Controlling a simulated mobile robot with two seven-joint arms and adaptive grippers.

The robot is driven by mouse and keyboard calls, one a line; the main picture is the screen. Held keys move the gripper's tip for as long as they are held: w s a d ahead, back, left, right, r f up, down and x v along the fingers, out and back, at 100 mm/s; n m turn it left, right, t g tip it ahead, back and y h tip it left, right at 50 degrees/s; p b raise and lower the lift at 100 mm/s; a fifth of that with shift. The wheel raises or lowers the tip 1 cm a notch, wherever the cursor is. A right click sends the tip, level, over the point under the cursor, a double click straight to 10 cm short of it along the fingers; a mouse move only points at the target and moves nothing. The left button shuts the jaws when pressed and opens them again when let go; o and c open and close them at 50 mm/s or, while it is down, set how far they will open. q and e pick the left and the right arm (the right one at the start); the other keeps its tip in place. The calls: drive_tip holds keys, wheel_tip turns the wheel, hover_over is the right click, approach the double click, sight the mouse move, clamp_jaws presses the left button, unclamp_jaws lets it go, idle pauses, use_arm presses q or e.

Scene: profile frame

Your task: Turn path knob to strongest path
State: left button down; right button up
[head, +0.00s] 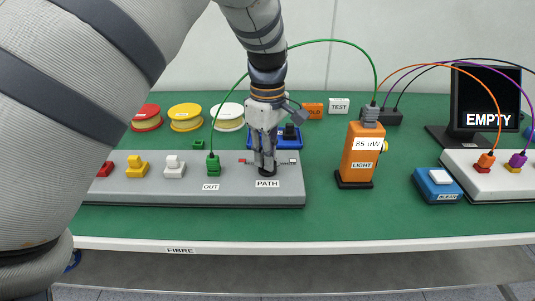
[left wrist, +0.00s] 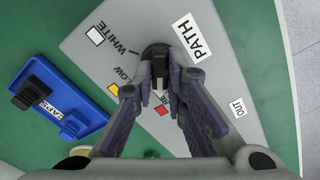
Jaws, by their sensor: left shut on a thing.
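The black path knob (head: 267,172) stands on the grey box (head: 235,188) above the PATH label (head: 268,184). My left gripper (head: 266,165) reaches down from above and is shut on the knob. In the left wrist view the knob (left wrist: 156,52) sits between my fingers, which partly hide it. Around it are a white mark (left wrist: 95,37), a yellow mark (left wrist: 112,90) and a red mark (left wrist: 160,111). The orange light meter (head: 362,160) reads 85 uW. My right gripper is not in view.
A green cable (head: 330,41) arches from the OUT plug (head: 213,165) to the meter. White, yellow and red spools stand behind the box. A blue tray (left wrist: 77,123) lies close behind the knob. A blue block (head: 437,187) and a screen reading EMPTY (head: 487,105) are at right.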

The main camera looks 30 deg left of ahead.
use_arm(q)
drive_tip(key=c, duration=1.6)
unclamp_jaws()
wheel_tip(320, 180, up, 12)
drive_tip(key=shift+f, duration=0.1)
